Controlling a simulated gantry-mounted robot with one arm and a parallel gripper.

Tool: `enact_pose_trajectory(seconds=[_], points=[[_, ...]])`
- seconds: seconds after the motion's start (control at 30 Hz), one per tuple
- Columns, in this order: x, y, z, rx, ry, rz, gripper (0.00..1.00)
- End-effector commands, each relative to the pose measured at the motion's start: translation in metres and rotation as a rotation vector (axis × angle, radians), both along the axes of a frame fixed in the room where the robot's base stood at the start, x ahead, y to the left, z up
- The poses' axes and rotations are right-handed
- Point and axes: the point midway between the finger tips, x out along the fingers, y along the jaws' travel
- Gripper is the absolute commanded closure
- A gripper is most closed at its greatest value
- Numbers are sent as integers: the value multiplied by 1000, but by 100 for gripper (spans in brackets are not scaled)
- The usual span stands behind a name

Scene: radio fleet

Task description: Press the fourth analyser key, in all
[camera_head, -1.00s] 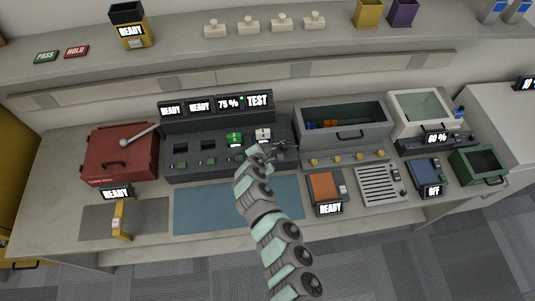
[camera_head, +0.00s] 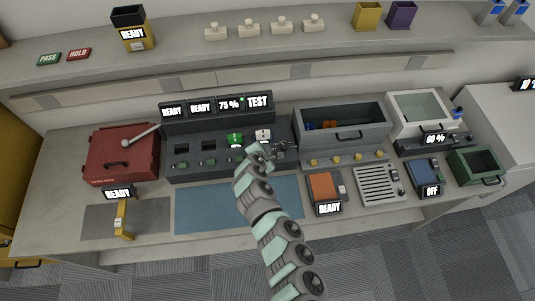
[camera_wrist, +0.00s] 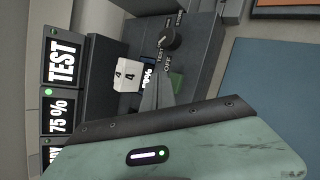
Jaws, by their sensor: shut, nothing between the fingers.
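The analyser (camera_head: 225,166) is a dark grey unit with a row of bays and screens above them reading READY, READY, 75 % and TEST. Its fourth bay, under the TEST screen (camera_head: 258,101), holds a white piece (camera_head: 263,134), marked 4 in the wrist view (camera_wrist: 127,75). Small green keys run along the front, such as one below the first bay (camera_head: 182,163). In the wrist view a green key (camera_wrist: 178,83) shows beside my finger, partly hidden by it. My gripper (camera_wrist: 153,97) is shut and empty, just over the fourth bay's front. Contact with the key cannot be told.
A black knob (camera_wrist: 171,38) with TEST and OFF labels stands beside the green key. A green piece (camera_head: 235,138) sits in the third bay. A grey bin (camera_head: 340,139) stands to the right, a red case (camera_head: 120,160) to the left.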

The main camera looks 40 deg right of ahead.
Motion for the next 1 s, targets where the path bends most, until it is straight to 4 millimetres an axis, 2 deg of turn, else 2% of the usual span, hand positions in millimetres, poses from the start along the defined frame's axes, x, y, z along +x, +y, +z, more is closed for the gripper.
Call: enact_pose_trajectory(seconds=[0.5,1.0], points=[[0,0,49,0,-2,0,100],[0,0,48,0,-1,1,100]])
